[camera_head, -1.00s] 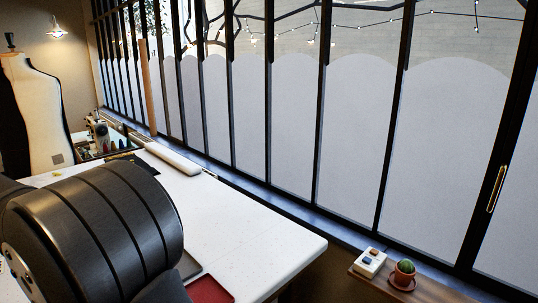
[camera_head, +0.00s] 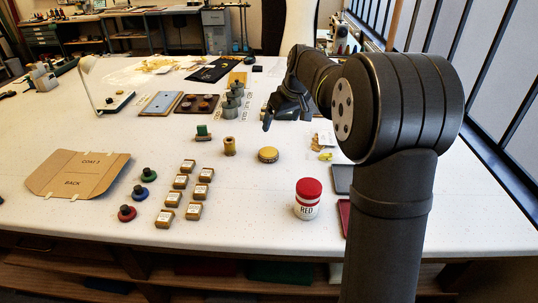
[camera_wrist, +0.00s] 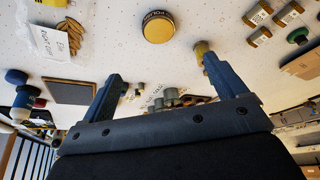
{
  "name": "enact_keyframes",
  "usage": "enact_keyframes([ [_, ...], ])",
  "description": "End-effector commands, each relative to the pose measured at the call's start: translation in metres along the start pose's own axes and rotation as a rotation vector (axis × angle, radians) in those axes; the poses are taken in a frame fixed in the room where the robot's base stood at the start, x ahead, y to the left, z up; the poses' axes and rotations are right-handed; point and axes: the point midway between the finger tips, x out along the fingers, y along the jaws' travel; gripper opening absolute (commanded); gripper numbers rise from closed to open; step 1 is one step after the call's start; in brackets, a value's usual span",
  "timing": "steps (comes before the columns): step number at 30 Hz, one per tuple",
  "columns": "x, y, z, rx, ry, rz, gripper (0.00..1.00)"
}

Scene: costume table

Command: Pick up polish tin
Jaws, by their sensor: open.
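The polish tin (camera_head: 268,154), a low round tin with a gold lid and dark side, lies flat on the white table in the head view. It also shows at the top middle of the wrist view (camera_wrist: 158,27), with blurred lettering on its side. My gripper (camera_head: 283,118) is above the table, behind the tin in the head view. In the wrist view my gripper (camera_wrist: 157,68) has its two fingers wide apart with nothing between them. The tin is beyond the fingertips, apart from them.
A brass spool-like piece (camera_head: 229,146) stands left of the tin. A red-lidded jar (camera_head: 308,198) stands in front to the right. Several small labelled boxes (camera_head: 181,181) and coloured knobs (camera_head: 149,174) are to the left. Grey weights (camera_head: 229,108) stand behind. Table around the tin is clear.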

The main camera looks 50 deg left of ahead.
Motion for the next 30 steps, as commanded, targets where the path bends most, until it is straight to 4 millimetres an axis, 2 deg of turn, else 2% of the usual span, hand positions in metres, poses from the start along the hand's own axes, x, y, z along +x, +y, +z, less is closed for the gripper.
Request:
enact_keyframes([
  [4, 0.006, 0.004, 0.001, -0.041, 0.009, -0.014, 0.90],
  [7, 0.020, 0.004, 0.001, -0.045, 0.007, -0.017, 0.90],
  [18, 0.098, 0.003, 0.001, -0.045, 0.007, -0.016, 0.90],
  [21, 0.113, 0.003, 0.000, -0.045, 0.007, -0.015, 0.90],
  [30, 0.132, 0.003, 0.000, -0.044, 0.008, -0.014, 0.90],
])
